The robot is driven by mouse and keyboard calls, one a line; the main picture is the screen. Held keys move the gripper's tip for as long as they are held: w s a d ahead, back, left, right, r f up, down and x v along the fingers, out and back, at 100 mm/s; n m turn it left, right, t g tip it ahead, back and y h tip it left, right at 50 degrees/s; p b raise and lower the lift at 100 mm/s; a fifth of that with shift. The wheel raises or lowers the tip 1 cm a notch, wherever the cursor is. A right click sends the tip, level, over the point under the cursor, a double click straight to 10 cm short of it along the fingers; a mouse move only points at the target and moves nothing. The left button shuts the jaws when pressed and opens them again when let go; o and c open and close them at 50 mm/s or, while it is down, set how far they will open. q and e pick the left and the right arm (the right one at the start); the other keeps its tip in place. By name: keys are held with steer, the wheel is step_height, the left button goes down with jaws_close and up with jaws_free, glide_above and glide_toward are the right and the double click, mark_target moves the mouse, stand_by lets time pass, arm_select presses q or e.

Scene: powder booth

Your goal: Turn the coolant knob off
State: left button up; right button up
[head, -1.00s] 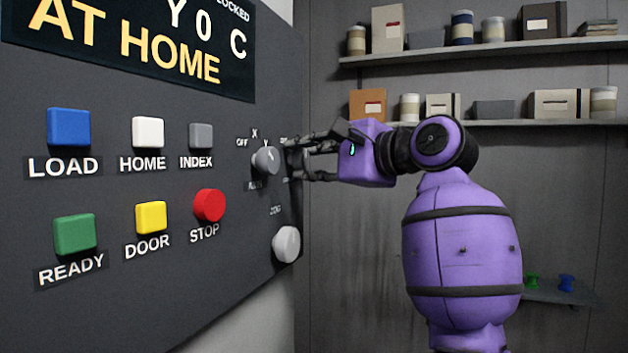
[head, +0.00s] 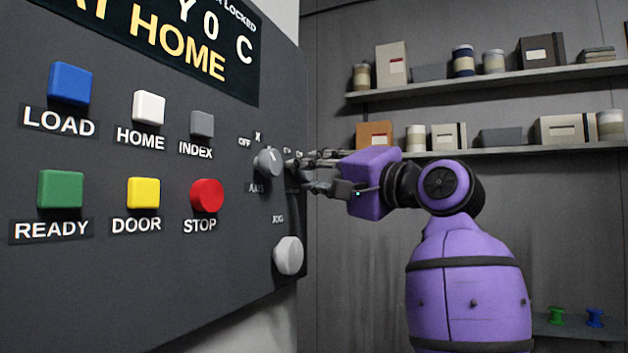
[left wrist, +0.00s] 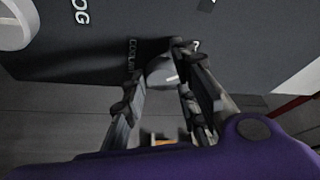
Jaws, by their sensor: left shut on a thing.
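The coolant knob (left wrist: 162,73) is a grey round knob with a white mark, partly between my fingers in the left wrist view. Its label, partly readable as "COOL", is beside it. My left gripper (left wrist: 158,85) has a finger on each side of the knob and is shut on it. In the head view my left gripper (head: 298,174) reaches the panel just right of the axis knob (head: 268,162). There the coolant knob is hidden or too small to make out behind the fingers. My right gripper is in neither view.
The dark control panel (head: 150,265) carries several coloured buttons and a jog knob (head: 289,255) below the axis knob. Shelves (head: 480,83) with boxes and jars line the back wall. Green and blue spools (head: 594,317) lie low at right.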

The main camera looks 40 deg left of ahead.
arm_select(q)
steer(key=shift+w+a+f, duration=0.1)
steer(key=shift+f, duration=0.3)
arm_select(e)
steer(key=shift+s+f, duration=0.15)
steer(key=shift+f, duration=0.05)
arm_select(q)
steer(key=o, duration=1)
steer(key=shift+r, duration=0.1)
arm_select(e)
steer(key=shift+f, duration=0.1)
arm_select(q)
steer(key=shift+r, duration=0.1)
steer(key=shift+d, duration=0.4)
steer(key=d, duration=0.3)
steer(key=s+d+f, duration=0.1)
steer(key=d, duration=0.3)
steer(key=d+f, duration=0.1)
steer(key=d, duration=0.3)
steer(key=shift+s, duration=0.2)
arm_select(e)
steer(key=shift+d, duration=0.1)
